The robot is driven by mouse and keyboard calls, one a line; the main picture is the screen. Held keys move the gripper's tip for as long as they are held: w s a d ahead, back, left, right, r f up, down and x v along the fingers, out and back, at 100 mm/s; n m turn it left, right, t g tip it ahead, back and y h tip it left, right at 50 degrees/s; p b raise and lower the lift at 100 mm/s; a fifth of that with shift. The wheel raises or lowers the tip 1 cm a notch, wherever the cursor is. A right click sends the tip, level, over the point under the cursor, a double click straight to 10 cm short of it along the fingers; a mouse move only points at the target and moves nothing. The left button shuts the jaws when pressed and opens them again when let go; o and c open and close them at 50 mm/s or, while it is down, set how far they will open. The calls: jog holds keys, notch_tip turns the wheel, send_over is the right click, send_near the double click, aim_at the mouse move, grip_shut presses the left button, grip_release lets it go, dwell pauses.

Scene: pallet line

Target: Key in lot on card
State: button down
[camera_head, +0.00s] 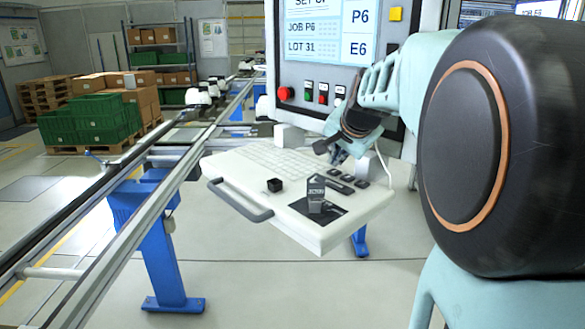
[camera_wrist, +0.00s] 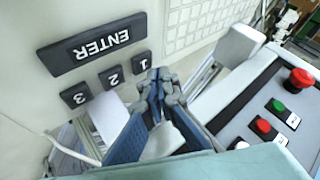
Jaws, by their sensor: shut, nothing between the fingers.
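The job card on the screen (camera_head: 325,30) reads JOB P6 and LOT 31, with P6 and E6 at its right. The white console desk (camera_head: 350,215) below carries dark keys. In the wrist view these are a wide ENTER key (camera_wrist: 92,43) and keys 1 (camera_wrist: 143,62), 2 (camera_wrist: 113,76) and 3 (camera_wrist: 76,94). My gripper (camera_head: 338,156) is shut and empty over the back of the desk. In the wrist view its fingertips (camera_wrist: 160,76) are beside key 1, closest to it among the number keys. I cannot tell whether they touch the desk.
A pale keyboard (camera_head: 268,158), a black knob (camera_head: 274,185) and an upright grey lever (camera_head: 316,188) are on the desk. A grey handle (camera_head: 240,206) runs along its front edge. A red button (camera_head: 285,93) sits on the panel. A conveyor (camera_head: 140,225) stands at left.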

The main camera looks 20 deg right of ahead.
aim_at(335, 172)
jog(key=shift+r, duration=0.1)
notch_tip(335, 172, up, 5)
jog(key=p, duration=0.4)
dwell(0.7)
